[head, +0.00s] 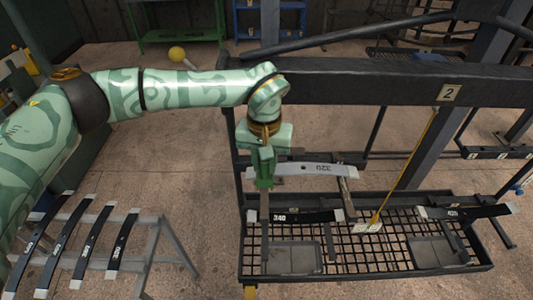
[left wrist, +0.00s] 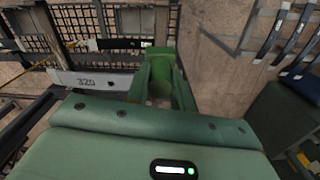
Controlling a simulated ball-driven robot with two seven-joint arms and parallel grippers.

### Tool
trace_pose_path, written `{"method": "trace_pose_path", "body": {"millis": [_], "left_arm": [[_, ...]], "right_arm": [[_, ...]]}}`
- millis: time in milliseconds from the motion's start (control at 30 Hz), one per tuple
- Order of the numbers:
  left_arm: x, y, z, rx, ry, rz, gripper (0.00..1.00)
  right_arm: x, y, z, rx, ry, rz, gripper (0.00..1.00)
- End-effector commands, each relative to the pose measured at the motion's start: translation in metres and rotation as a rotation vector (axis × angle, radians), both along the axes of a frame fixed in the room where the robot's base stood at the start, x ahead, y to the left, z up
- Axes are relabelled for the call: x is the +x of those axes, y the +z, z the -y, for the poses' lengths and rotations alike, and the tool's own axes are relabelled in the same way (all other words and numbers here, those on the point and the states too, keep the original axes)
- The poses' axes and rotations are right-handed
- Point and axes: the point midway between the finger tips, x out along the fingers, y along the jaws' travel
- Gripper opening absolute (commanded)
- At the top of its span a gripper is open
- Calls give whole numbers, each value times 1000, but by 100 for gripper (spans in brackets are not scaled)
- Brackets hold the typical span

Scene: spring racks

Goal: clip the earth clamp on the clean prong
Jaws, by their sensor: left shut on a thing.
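My left gripper (head: 265,178) is shut on a small green block-like thing, which looks like the earth clamp (left wrist: 160,56). It hangs at the left end of the rack, in front of a bare silver bar marked 320 (head: 318,171). In the left wrist view this silver bar (left wrist: 88,80) runs up to the left finger; whether the clamp touches it, I cannot tell. Dark upright prongs of the rack show below, one under my gripper (head: 264,238) and one right of it (head: 346,196). I cannot tell which is clean. My right gripper is not in view.
A black mesh tray (head: 480,262) lies below, with a dark bar marked 340 (head: 300,216) over it. A yellow line (head: 405,160) slants from the tag marked 2 (head: 449,92) to the tray. Several dark bars lie on a grey stand (head: 150,248) at left.

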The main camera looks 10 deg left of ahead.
Motion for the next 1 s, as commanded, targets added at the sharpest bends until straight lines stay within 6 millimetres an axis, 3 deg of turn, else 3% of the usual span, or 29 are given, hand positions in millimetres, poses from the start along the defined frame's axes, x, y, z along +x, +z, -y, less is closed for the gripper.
{"method": "trace_pose_path", "body": {"millis": [167, 333, 600, 1000], "left_arm": [[0, 0, 0, 0, 0, 0, 5], [0, 2, 0, -1, -2, 1, 5], [-1, -17, 0, -1, -2, 1, 5], [-1, -42, 0, -1, -1, 1, 5]], "right_arm": [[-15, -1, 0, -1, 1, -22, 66], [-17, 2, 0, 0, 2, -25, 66], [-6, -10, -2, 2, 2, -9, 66], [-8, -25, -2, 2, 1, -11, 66]]}}
